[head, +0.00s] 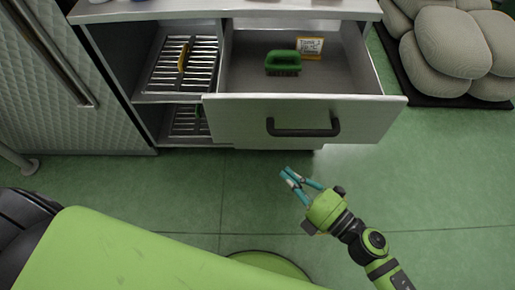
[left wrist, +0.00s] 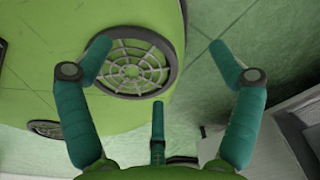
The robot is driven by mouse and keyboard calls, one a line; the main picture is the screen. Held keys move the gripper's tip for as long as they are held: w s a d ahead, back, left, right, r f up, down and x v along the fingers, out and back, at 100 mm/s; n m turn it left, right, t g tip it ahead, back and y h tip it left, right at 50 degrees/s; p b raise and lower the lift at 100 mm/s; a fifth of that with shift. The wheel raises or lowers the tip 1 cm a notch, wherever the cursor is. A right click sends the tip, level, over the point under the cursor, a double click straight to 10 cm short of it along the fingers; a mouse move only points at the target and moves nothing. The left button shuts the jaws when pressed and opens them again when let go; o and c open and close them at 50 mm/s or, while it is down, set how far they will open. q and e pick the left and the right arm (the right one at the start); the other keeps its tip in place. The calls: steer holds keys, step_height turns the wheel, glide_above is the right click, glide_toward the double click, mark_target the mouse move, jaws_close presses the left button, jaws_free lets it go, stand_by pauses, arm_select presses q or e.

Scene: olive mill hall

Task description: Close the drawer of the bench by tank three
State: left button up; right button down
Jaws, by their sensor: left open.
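The bench (head: 220,10) stands at the top of the head view with a pale worktop. Its wide drawer (head: 235,119) is pulled out towards me. The drawer's dark bar handle (head: 303,130) is on the front panel. A green brush (head: 283,63) and a small yellow-edged card (head: 310,47) are in the drawer. My right gripper (head: 287,172) is in front of and below the drawer, apart from the handle, with its teal fingertips together and nothing between them. My left gripper (left wrist: 159,47) is open and empty in the left wrist view; the head view does not show it.
Slatted shelves (head: 178,75) with a yellow object are open left of the drawer. A quilted grey cabinet (head: 60,80) stands further left. Pale rounded sacks (head: 450,45) lie on a dark pallet at right. Green floor (head: 190,200) in front of the drawer is clear.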

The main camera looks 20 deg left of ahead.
steer(key=p, duration=0.2)
glide_toward(246, 126)
steer(key=s+a, duration=0.1)
steer(key=a, duration=0.2)
steer(key=w, duration=0.1)
steer(key=w+a, duration=0.1)
steer(key=w, duration=0.1)
steer(key=shift+a+r, duration=0.1)
steer(key=shift+a, duration=0.15)
steer(key=shift+w+a, duration=0.1)
steer(key=shift+w, duration=0.25)
arm_select(q)
steer(key=shift+w+r, duration=0.35)
steer(key=shift+r, duration=0.35)
steer(key=shift+b, duration=0.3)
arm_select(e)
steer(key=shift+w, duration=0.1)
